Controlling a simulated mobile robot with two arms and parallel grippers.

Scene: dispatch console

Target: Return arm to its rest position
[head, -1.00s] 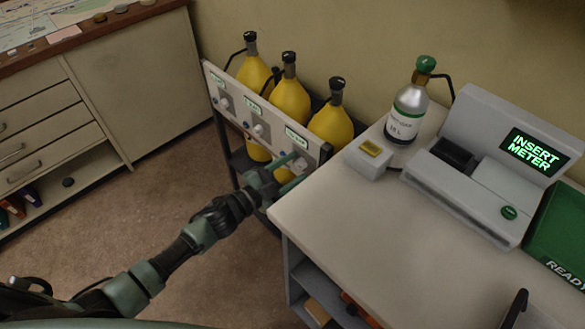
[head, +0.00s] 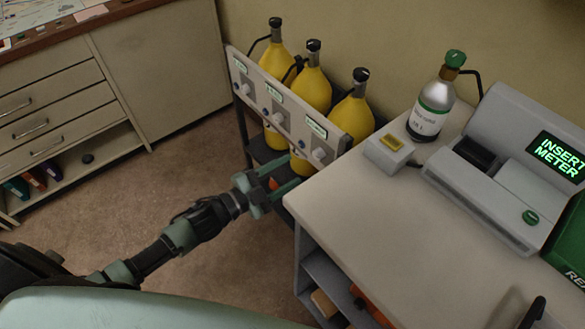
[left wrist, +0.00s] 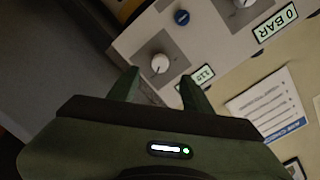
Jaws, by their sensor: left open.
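My left gripper (head: 284,176) is open and empty, its green fingers pointing at the lower right part of the valve panel (head: 287,107). It looks a little in front of the panel and left of the desk's corner. In the left wrist view both fingertips of the left gripper (left wrist: 159,84) are spread, with nothing between them but the panel face beyond. A white knob (left wrist: 159,63) shows just past the fingertips, apparently clear of them. My left arm (head: 182,232) reaches in from the lower left. My right gripper is not in view.
Three yellow cylinders (head: 311,88) stand behind the panel. The white desk (head: 370,210) holds a silver bottle (head: 432,105), a small box with a yellow top (head: 388,153) and a console reading "INSERT METER" (head: 500,165). Drawers (head: 45,115) stand at left. The floor (head: 120,205) between is clear.

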